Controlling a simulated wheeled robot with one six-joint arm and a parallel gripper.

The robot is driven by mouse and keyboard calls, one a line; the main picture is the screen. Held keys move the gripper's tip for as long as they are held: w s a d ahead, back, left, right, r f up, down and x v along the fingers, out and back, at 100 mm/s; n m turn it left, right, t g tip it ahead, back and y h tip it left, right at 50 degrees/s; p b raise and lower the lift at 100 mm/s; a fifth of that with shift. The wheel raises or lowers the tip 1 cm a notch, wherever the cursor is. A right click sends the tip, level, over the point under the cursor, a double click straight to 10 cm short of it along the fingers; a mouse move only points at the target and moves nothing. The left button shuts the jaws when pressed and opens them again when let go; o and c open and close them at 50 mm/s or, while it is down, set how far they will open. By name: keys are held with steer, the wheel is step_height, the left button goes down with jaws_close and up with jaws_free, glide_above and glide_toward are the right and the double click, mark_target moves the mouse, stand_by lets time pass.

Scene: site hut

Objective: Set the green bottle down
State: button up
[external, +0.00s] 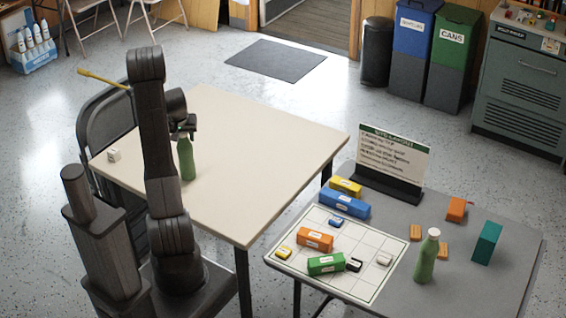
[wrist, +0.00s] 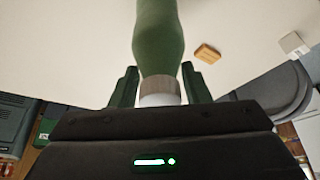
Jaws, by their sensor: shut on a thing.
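A green bottle (external: 186,160) with a pale cap is upright at the cream table (external: 240,140), just right of my arm. My gripper (external: 185,127) is shut on its upper end from above. In the wrist view the bottle (wrist: 158,35) stands between the two fingers (wrist: 161,88), with its cap close to the palm. I cannot tell whether its base touches the tabletop. A second green bottle (external: 427,257) with a white cap stands on the grey table at the right.
A white block (external: 113,155) lies near the cream table's left edge. An orange-brown block (wrist: 207,53) shows in the wrist view. The grey table (external: 465,290) carries a grid sheet, coloured blocks and a sign (external: 392,155). The cream table's middle and right are clear.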

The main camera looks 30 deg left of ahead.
steer(key=shift+f, duration=0.25)
steer(key=o, duration=1.3)
steer(key=shift+r, duration=0.15)
steer(key=v, duration=1.2)
